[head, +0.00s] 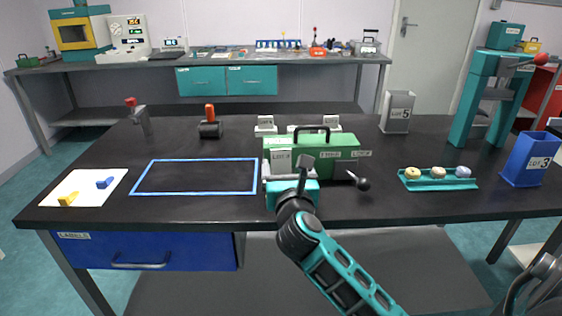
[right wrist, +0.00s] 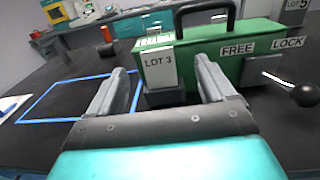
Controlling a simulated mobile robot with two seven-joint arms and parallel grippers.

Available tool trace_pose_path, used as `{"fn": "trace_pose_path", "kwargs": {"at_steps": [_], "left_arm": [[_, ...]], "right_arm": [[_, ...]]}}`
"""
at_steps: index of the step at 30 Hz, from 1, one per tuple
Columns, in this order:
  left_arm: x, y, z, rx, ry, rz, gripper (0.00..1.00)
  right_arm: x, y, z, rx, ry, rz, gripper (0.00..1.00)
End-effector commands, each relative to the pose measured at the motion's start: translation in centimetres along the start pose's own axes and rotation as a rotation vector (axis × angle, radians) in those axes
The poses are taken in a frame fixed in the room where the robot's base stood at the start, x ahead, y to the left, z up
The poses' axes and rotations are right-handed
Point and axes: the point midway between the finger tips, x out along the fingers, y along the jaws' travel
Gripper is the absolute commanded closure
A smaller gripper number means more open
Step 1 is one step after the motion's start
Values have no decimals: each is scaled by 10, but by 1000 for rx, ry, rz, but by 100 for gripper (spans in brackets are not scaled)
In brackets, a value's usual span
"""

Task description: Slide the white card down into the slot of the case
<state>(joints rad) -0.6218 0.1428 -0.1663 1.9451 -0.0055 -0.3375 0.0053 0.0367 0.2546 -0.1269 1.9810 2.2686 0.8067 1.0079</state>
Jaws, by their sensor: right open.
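The green case (head: 338,150) with a black handle stands on the black bench, right of the blue-outlined area. The white card marked LOT 3 (head: 281,157) stands upright at the left end of the case's front. It also shows in the right wrist view (right wrist: 160,70), with its lower edge at a dark grey holder (right wrist: 165,98). How deep it sits in the slot I cannot tell. My right gripper (head: 285,173) is open in front of the card, one finger to each side, with gaps between fingers and card. My left gripper is out of view.
A lever with a black ball knob (head: 362,183) sticks out right of the case near FREE and LOCK labels. A teal tray (head: 440,182) lies to the right and a blue LOT 3 bin (head: 530,160) beyond it. The blue-outlined area (head: 150,192) is empty.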

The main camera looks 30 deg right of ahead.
Motion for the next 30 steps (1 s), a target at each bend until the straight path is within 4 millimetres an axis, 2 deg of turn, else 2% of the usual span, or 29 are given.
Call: {"fn": "trace_pose_path", "kwargs": {"at_steps": [12,21,30], "left_arm": [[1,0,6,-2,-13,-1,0],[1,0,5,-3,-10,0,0],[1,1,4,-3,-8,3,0]], "right_arm": [[49,5,-1,-3,-1,0,17],[53,5,0,-2,0,1,17],[53,5,0,-1,0,0,46]]}}
